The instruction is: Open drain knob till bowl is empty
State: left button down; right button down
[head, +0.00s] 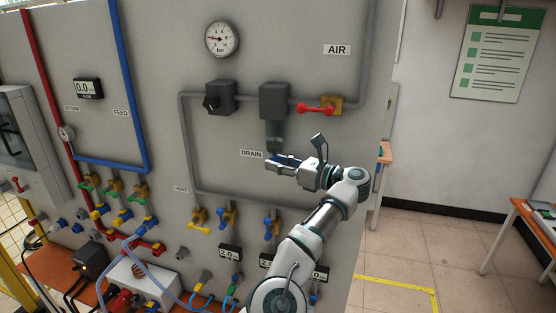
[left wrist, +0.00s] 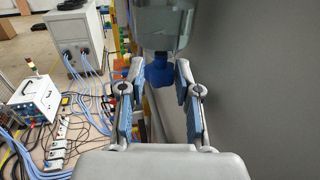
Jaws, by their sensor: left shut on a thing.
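The drain knob (left wrist: 159,74) is small and blue and sits under the clear bowl (left wrist: 168,22) in the left wrist view. My left gripper (left wrist: 156,82) has one finger on each side of the knob and is shut on it. In the head view, my left gripper (head: 273,163) is at the wall panel beside the DRAIN label (head: 251,154), just below the bowl (head: 274,144). The knob is mostly hidden there by the fingers. I cannot tell the liquid level in the bowl. My right gripper is in neither view.
A black filter housing (head: 274,100) is above the bowl, with a red valve handle (head: 315,108) to its right and a pressure gauge (head: 222,39) higher up. Grey pipe (head: 235,193) and several valves lie below. Open floor (head: 400,255) is at the right.

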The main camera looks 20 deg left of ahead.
pick_arm(q)
jog(key=shift+d+f, duration=0.1)
jog(key=shift+f, duration=0.05)
jog(key=c, duration=0.8)
grip_release()
jog(key=shift+w, duration=0.1)
jog(key=shift+r, duration=0.25)
